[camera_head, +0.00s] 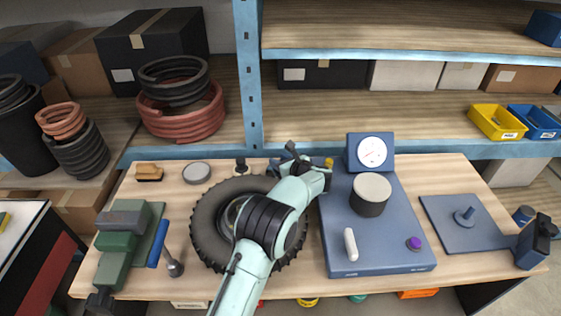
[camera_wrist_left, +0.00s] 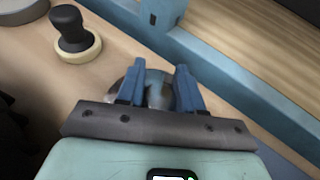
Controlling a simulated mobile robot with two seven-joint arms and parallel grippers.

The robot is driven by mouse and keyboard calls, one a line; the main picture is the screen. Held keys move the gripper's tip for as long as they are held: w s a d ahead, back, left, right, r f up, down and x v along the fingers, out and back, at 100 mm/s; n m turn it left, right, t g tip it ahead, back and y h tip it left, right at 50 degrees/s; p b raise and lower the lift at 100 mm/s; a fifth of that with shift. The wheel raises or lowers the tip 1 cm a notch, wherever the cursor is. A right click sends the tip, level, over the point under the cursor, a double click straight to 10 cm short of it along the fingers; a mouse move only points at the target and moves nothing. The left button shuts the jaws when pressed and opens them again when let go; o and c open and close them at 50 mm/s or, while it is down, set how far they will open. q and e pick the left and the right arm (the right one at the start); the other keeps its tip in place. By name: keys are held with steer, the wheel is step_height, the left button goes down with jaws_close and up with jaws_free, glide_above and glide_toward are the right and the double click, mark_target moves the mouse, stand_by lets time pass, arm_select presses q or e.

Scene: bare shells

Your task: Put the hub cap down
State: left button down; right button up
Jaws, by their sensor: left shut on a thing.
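My left gripper (camera_head: 290,162) reaches over the tyre to the back edge of the workbench, left of the blue machine. In the left wrist view its two blue fingers (camera_wrist_left: 158,90) are shut on a shiny grey rounded piece, which I take for the hub cap (camera_wrist_left: 157,87). The fingers and gripper body cover part of it. My arm and gripper hide it in the head view. I cannot tell whether it touches the bench top. My right gripper is not in view.
The tyre (camera_head: 205,228) lies flat under my arm. A black knob on a pale base (camera_head: 241,165) stands left of the gripper, a grey disc (camera_head: 197,173) farther left. The blue machine (camera_head: 380,248) is close right. A blue shelf beam (camera_head: 190,153) runs behind.

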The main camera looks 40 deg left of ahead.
arm_select(q)
steer(key=shift+f, duration=0.2)
steer(key=c, duration=0.7)
jaws_free()
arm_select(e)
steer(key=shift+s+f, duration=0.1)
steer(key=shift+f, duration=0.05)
arm_select(q)
steer(key=shift+r, duration=0.1)
steer(key=shift+r, duration=0.3)
steer(key=b+v, duration=0.1)
steer(key=v, duration=0.4)
steer(key=b+v, duration=0.1)
steer(key=v, duration=0.4)
steer(key=shift+d+f, duration=0.1)
steer(key=shift+d, duration=0.3)
steer(key=shift+s+d+r, duration=0.25)
steer(key=shift+d+r, duration=0.1)
steer(key=shift+d, duration=0.2)
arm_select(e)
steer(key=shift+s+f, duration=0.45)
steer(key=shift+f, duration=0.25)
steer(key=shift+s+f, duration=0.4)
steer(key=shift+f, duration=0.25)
